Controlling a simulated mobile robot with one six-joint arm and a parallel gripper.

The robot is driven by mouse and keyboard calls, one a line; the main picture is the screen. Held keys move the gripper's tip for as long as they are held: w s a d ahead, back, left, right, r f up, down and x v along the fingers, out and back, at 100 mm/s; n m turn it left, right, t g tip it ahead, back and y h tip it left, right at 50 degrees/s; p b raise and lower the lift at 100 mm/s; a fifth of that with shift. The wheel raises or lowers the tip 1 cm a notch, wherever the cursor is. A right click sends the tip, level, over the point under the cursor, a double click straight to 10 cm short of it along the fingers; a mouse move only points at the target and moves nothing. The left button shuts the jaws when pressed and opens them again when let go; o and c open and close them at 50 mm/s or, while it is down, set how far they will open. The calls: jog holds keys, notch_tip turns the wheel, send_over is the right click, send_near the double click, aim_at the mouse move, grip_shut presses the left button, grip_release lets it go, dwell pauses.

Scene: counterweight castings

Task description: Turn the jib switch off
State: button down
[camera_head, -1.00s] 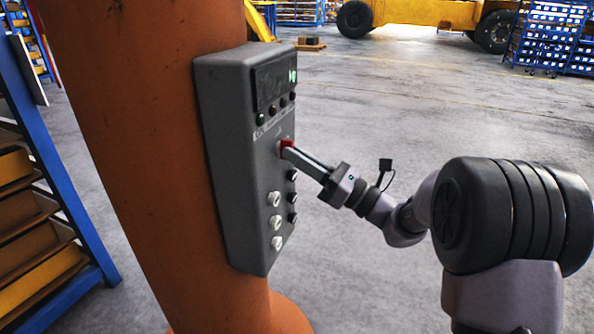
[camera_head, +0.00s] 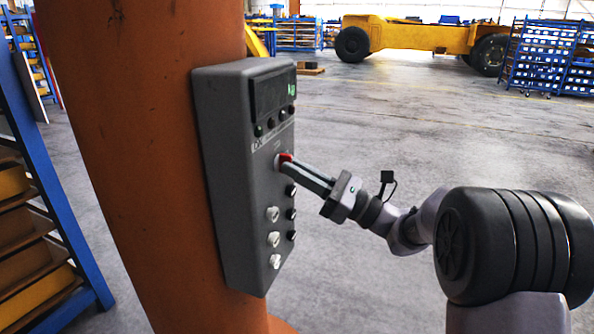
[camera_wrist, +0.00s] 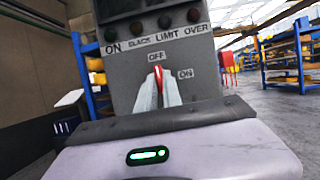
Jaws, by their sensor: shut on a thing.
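The grey control box (camera_head: 235,185) is fixed to the orange column, with a display, a row of small lamps and several knobs. The jib switch, with a red handle (camera_head: 286,158), sits in its upper middle. My gripper (camera_head: 290,162) is shut on the red handle. In the wrist view the handle (camera_wrist: 158,72) shows as a thin red strip between my two pale fingers (camera_wrist: 158,88). It points up towards the OFF label; the ON label is to its lower right. The fingers hide the base of the switch.
The orange column (camera_head: 150,150) stands behind the box. A blue rack with trays (camera_head: 40,230) is close on the left. Open floor (camera_head: 420,130) lies to the right, with a yellow vehicle (camera_head: 420,38) and blue shelving (camera_head: 545,55) far back.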

jog(key=c, duration=1.5)
grip_release()
jog(key=p+v, duration=0.1)
jog(key=v, duration=1.6)
jog(key=shift+d, duration=0.25)
jog(key=shift+g, duration=0.3)
